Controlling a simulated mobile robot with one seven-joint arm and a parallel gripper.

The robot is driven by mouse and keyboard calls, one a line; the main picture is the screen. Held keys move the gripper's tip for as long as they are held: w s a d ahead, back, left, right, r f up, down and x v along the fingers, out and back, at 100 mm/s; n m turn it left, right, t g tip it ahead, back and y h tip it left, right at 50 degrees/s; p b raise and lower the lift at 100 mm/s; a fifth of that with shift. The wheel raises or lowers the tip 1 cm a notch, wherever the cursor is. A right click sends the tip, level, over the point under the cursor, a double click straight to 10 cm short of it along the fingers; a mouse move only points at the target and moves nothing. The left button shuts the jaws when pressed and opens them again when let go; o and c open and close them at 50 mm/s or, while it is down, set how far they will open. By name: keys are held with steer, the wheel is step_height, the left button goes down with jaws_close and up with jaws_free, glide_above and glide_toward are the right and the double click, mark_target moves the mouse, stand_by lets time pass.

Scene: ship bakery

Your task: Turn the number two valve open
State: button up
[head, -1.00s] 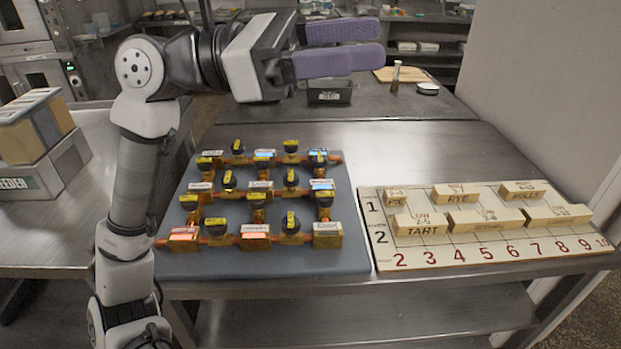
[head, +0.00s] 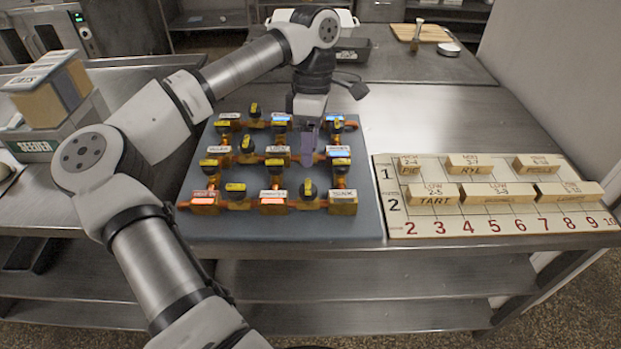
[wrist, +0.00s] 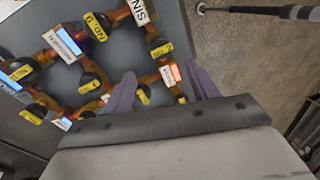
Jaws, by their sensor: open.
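The valve board (head: 360,222) carries several black round knobs with yellow tags on copper pipework. The tags are too small to read surely, so I cannot tell which is number two. In the wrist view, one tagged knob (wrist: 157,44) lies near the SINK block, and another (wrist: 95,75) lies left of my fingers. My gripper (head: 307,145) points down over the board's middle right, its purple fingers open and apart. In the wrist view my gripper (wrist: 162,88) has an orange-lit fitting (wrist: 171,75) between its fingers in the picture. The fingers partly hide knobs below; contact cannot be told.
A numbered board (head: 500,228) with several wooden blocks lies right of the valve board. A SEEDER box (head: 35,147) stands on the left counter. A dark bin (head: 352,50), a cutting board (head: 420,32) and a white dish (head: 449,50) are behind. The steel table between is clear.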

mark_target(309, 184)
steer(key=p+x, duration=0.2)
steer(key=x, duration=0.7)
steer(key=shift+s+f, duration=0.1)
steer(key=shift+f, duration=0.1)
steer(key=shift+c, duration=0.5)
steer(key=c, duration=0.8)
